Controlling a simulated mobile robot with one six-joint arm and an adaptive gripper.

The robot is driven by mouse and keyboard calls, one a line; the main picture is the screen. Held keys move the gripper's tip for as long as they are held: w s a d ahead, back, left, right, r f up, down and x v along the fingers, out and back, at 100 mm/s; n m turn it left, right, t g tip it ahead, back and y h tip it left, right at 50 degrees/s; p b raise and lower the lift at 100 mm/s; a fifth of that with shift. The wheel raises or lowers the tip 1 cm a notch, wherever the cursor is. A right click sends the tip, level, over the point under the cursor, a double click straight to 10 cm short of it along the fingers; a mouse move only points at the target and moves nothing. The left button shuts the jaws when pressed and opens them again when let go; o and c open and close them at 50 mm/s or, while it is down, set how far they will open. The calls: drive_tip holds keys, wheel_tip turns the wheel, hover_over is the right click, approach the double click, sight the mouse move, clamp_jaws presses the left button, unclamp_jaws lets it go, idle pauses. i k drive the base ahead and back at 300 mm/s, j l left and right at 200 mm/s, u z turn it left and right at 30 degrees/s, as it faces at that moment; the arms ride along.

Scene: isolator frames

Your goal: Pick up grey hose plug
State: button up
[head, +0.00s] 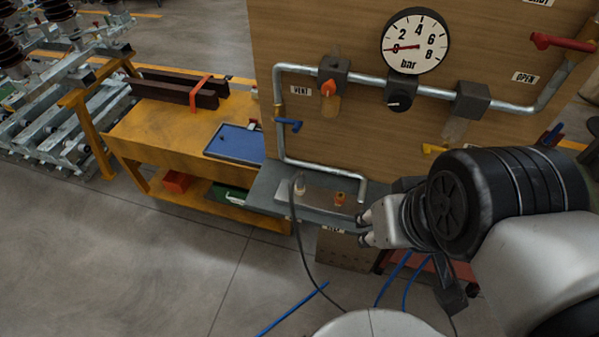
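The grey hose plug (299,186) stands on the left part of a grey shelf (267,187) at the foot of the wooden panel. A dark hose (298,235) runs from it over the shelf's front edge and down to the floor. My gripper (364,228) is at the right end of the shelf, pointing left, apart from the plug and to its right. Its two fingertips show a gap with nothing seen between them, so it looks open. My wrist and arm hide the right part of the shelf area.
A small orange fitting (340,198) stands on the shelf between the plug and my gripper. Pipes, valves and a gauge (414,42) are on the panel (300,30) above. A yellow bench (150,130) stands at left. Blue hoses (292,309) lie below.

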sight(300, 182)
drive_tip(key=l+z, duration=0.2)
drive_tip(key=z, duration=0.95)
drive_tip(key=k+u, duration=0.1)
drive_tip(key=u, duration=0.9)
drive_tip(key=k+u, duration=0.15)
drive_tip(key=u, duration=0.35)
drive_tip(key=j+z, duration=0.35)
drive_tip(key=z, duration=0.15)
drive_tip(key=j+z, duration=0.45)
